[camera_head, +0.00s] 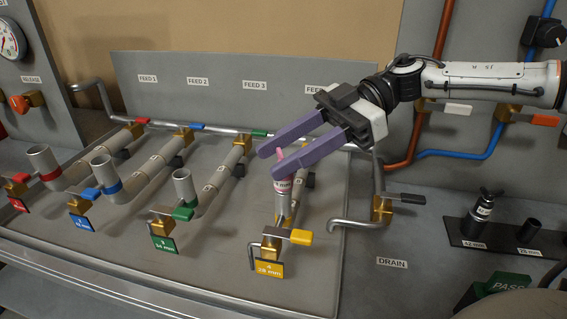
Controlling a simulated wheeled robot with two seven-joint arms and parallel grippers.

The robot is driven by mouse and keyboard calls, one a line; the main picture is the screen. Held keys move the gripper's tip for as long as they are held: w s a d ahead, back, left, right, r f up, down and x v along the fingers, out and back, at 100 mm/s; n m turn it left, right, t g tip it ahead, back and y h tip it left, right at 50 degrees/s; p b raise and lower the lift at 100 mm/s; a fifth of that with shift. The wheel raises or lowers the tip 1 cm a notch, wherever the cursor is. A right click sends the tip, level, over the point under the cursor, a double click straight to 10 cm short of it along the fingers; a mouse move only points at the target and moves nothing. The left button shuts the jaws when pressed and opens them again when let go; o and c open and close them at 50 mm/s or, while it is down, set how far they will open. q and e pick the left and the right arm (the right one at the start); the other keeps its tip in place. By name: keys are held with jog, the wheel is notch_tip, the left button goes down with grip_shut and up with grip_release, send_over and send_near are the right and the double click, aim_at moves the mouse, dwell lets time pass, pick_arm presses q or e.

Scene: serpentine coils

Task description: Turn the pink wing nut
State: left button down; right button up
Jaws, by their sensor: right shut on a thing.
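The pink wing nut (281,154) tops a short upright grey cylinder (283,204) with a pink and white label band, in the fourth row of the pipe panel. My right gripper (273,162) reaches in from the right with two long purple fingers. The fingers are shut on the wing nut, one on each side, and partly hide it. The cylinder stands upright above the brass valve with the yellow handle (301,237) and the yellow tag 4. My left gripper is not in view.
Three similar open pipe ends, red (44,161), blue (104,172) and green (184,186), stand to the left with valve handles in front. A drain valve (382,209) is to the right. A dark holder (498,238) with two pieces stands far right.

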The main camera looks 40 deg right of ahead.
jog(key=shift+f+n+g+b, duration=0.35)
jog(key=shift+n+g+b, duration=0.25)
jog(key=shift+g, duration=0.1)
jog(key=shift+n+g+b, duration=0.35)
jog(key=shift+n+g, duration=0.35)
jog(key=shift+g, duration=0.1)
jog(key=n+g, duration=0.4)
jog(key=shift+r+g+h, duration=0.2)
jog(key=shift+g+h, duration=0.1)
jog(key=shift+g, duration=0.1)
jog(key=shift+n+g+h, duration=0.4)
jog(key=shift+n+g, duration=0.3)
jog(key=shift+n, duration=0.1)
jog(key=shift+g, duration=0.4)
jog(key=shift+n, duration=0.3)
jog(key=o, duration=1.1)
